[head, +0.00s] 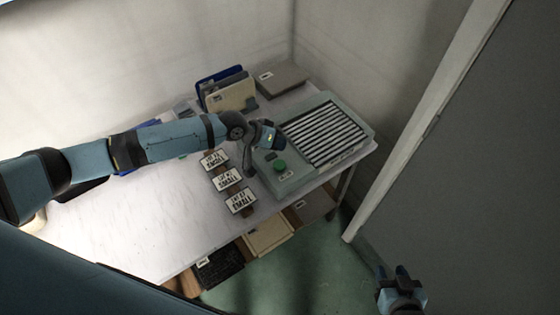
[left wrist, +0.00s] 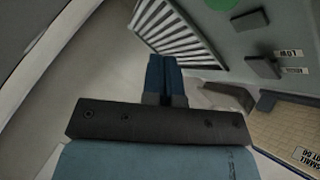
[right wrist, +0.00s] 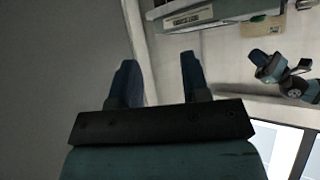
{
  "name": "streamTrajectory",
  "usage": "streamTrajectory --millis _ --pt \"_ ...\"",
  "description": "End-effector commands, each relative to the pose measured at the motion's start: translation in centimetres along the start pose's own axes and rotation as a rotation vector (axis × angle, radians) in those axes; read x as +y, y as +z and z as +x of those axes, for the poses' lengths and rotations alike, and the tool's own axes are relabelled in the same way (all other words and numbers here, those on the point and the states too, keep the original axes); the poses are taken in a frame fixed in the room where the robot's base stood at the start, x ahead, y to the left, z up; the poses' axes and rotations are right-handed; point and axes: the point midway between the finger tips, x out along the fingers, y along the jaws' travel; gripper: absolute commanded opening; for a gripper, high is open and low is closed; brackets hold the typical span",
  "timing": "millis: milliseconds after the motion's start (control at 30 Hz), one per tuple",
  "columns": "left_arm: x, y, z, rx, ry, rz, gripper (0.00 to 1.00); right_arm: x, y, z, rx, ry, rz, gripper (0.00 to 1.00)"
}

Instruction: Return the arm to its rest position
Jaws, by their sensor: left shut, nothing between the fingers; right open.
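My left arm (head: 175,140) reaches in from the left across the white table. Its gripper (head: 274,134) is beside the grey-green machine, near its left edge. In the left wrist view the two blue fingers (left wrist: 165,75) are together with nothing between them. My right gripper (head: 402,285) is low at the right of the head view, over the floor and away from the table. In the right wrist view its fingers (right wrist: 159,82) are spread apart and empty.
The grey-green machine (head: 290,185) has a slatted top and a green button (head: 280,166). Several labelled plates (head: 241,201) lie left of it. Upright panels (head: 230,95) stand in a rack behind. Trays (head: 270,236) sit below the table edge. A grey partition (head: 480,150) stands at right.

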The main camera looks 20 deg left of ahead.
Motion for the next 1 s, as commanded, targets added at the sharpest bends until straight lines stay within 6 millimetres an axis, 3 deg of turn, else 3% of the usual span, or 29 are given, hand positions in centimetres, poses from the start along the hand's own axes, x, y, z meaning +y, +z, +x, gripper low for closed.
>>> streamTrajectory --millis 367,600,800,1000 --pt "0.0 0.0 0.0 0.000 0.000 -0.001 0.00 0.3 0.3 0.1 0.001 0.007 -0.007 0.43" --pt "4.4 4.8 2.2 0.076 0.066 0.074 0.00 0.9 1.1 0.1 -0.007 0.025 -0.002 0.43" --pt "7.8 9.4 2.5 0.220 0.068 0.145 0.00 0.8 0.9 0.0 -0.004 0.022 -0.001 0.43" --pt "7.9 14.0 0.6 0.350 -0.040 0.190 0.00 0.7 0.8 0.0 -0.003 0.021 0.000 0.43"
